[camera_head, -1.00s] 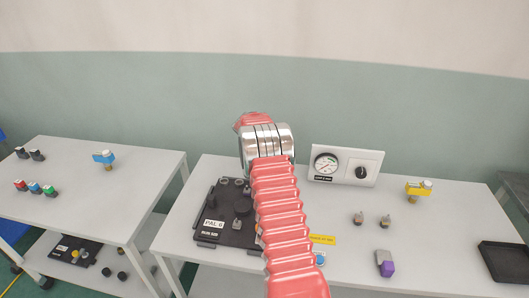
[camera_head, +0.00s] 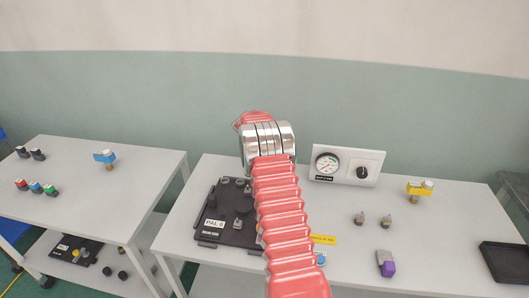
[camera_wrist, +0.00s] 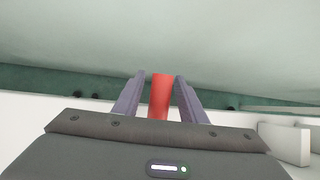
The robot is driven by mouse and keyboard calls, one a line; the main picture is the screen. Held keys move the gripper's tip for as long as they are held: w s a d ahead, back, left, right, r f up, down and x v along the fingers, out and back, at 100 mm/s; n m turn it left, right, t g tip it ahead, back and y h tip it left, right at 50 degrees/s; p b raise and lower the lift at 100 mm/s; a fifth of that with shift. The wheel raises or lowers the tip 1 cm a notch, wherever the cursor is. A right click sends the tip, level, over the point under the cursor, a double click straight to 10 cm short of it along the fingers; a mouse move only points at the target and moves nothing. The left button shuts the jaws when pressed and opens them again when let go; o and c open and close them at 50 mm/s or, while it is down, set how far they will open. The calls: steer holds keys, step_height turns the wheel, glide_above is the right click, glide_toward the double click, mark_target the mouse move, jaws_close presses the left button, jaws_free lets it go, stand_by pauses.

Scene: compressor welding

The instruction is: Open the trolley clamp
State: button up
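In the head view a small blue clamp-like part (camera_head: 104,158) stands upright on the left table, which has wheels. A similar yellow part (camera_head: 419,190) stands on the right table. I cannot tell for certain which of them is the trolley clamp. In the wrist view my gripper (camera_wrist: 158,76) has its two grey fingers apart. A red upright cylindrical piece (camera_wrist: 161,97) shows between them, with narrow gaps on both sides, so it does not look gripped. My red-sleeved arm hides my gripper in the head view.
The right table holds a black pallet (camera_head: 211,237) marked PAL, partly behind my arm, a gauge panel (camera_head: 347,165), a purple-ended part (camera_head: 387,265) and a black tray (camera_head: 507,264). Coloured buttons (camera_head: 36,187) stand on the left table. A gap separates the tables.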

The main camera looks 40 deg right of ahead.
steer(key=v, duration=1.3)
stand_by(0.5)
steer(key=s+a+r+m+t+y, duration=0.1)
steer(key=s+a+r+m+y, duration=0.1)
steer(key=s+a+r+m, duration=0.8)
steer(key=s+a+r+m+t+y, duration=0.1)
steer(key=s+a+r+m, duration=0.45)
steer(key=a, duration=0.85)
steer(key=s+a+m+y, duration=0.1)
steer(key=s+a+m, duration=0.4)
steer(key=s+a, duration=0.3)
steer(key=s+a+m+y, duration=0.2)
steer(key=s+a+m, duration=0.4)
steer(key=s, duration=0.9)
steer(key=shift+s+a+f+t+y, duration=0.15)
steer(key=shift+a+f+t+y, duration=0.25)
steer(key=shift+a, duration=0.7)
